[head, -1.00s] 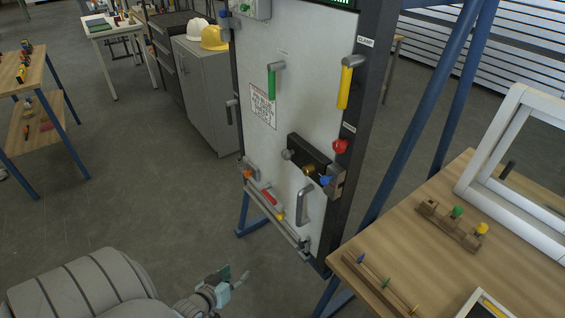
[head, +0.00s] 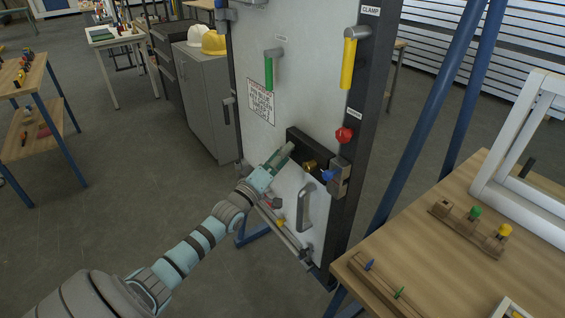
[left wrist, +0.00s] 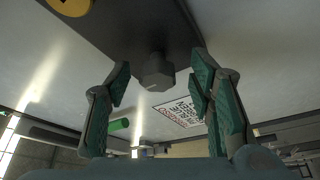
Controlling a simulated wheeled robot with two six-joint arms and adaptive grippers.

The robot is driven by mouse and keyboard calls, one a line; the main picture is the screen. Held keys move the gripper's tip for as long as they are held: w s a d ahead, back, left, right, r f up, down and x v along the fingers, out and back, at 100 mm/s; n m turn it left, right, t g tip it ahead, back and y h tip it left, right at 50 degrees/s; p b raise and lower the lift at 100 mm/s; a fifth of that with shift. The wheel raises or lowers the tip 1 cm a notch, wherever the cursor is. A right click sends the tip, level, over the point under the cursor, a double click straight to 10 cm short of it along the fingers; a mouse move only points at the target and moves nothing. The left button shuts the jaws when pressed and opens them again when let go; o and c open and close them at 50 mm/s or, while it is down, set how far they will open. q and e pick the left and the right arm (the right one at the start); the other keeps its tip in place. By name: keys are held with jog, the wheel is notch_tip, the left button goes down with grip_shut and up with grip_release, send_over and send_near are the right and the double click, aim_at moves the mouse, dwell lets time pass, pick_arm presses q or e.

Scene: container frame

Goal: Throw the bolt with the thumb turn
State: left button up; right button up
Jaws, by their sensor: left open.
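A black lock case (head: 309,149) is mounted on the white door panel (head: 311,60). It carries a brass knob (head: 309,166). In the left wrist view the brass part (left wrist: 70,5) is at the top left edge. A grey faceted knob (left wrist: 157,72) stands out from the case there; it may be the thumb turn. My left gripper (head: 284,156) is at the left end of the case. In the left wrist view its open green-padded fingers (left wrist: 159,82) are on either side of the grey knob, with gaps on both sides. In the head view the gripper hides that knob.
A grey pull handle (head: 304,208) is below the case. A blue-tipped part (head: 328,175) and a red knob (head: 344,135) are to its right. Green (head: 269,72) and yellow (head: 348,64) handles are above. A wooden table (head: 440,245) stands at the right.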

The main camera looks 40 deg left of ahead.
pick_arm(q)
jog(key=shift+r, duration=0.2)
grip_shut()
jog(key=m+h+b, duration=0.3)
jog(key=m+b, duration=0.1)
jog(key=m, duration=0.4)
jog(key=m+g+h+b, duration=0.1)
jog(key=m+h+b, duration=0.3)
jog(key=m, duration=0.4)
jog(key=a+m+h+b, duration=0.1)
jog(key=m+h+b, duration=0.3)
jog(key=m, duration=0.4)
jog(key=shift+w+f+m+b, duration=0.2)
jog(key=shift+m+b, duration=0.2)
jog(key=shift+b, duration=0.2)
jog(key=shift+m+g+h, duration=0.3)
